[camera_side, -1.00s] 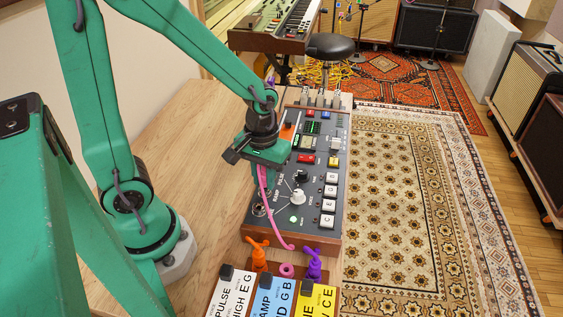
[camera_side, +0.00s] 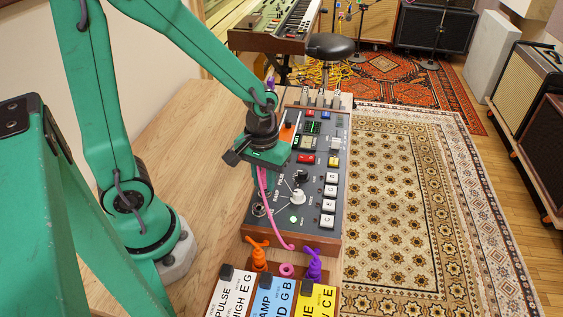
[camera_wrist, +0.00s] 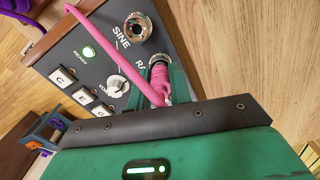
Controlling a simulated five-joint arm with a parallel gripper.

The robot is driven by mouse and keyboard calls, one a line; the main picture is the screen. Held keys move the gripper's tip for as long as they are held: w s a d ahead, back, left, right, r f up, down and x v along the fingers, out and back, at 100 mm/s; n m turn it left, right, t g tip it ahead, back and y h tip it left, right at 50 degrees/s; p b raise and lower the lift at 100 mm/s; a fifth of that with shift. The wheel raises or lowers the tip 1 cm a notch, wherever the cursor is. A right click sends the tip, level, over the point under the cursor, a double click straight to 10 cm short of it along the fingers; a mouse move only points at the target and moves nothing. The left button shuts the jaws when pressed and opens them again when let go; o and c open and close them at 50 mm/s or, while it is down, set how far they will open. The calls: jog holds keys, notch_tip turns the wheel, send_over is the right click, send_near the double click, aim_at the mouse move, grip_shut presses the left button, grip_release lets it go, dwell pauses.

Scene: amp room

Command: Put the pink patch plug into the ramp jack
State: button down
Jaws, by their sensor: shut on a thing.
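My gripper (camera_wrist: 160,92) is shut on the pink patch plug (camera_wrist: 160,78), whose pink cable (camera_wrist: 107,40) loops away to the left. The plug's front end meets the metal ring of the ramp jack (camera_wrist: 158,59), beside the partly covered "RA" label. I cannot tell how deep the plug sits in it. In the side view my gripper (camera_side: 262,160) is low over the left edge of the synth panel (camera_side: 318,215). The pink cable (camera_side: 267,205) hangs down from it. The plug's tip and the ramp jack are hidden there.
The sine jack (camera_wrist: 138,27) is empty next to the ramp jack. Knobs and white C, E, G keys (camera_side: 329,205) are to the right. A labelled rack with orange (camera_side: 258,255) and purple (camera_side: 313,265) plugs stands in front. The wooden tabletop (camera_side: 190,130) is clear.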

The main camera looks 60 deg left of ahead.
jog(key=c, duration=0.8)
grip_release()
jog(key=shift+r, duration=0.15)
jog(key=shift+r, duration=3.4)
jog(key=shift+s+a+r+m+t, duration=0.15)
jog(key=shift+r+m+t, duration=0.25)
jog(key=shift+r, duration=0.45)
jog(key=s+a+r+m+t, duration=0.1)
jog(key=s+r+m+t, duration=0.3)
jog(key=r, duration=0.4)
jog(key=shift+a+r+m+t, duration=0.15)
jog(key=shift+r+m+t, duration=0.2)
jog(key=shift+m, duration=0.25)
jog(key=shift+s, duration=0.1)
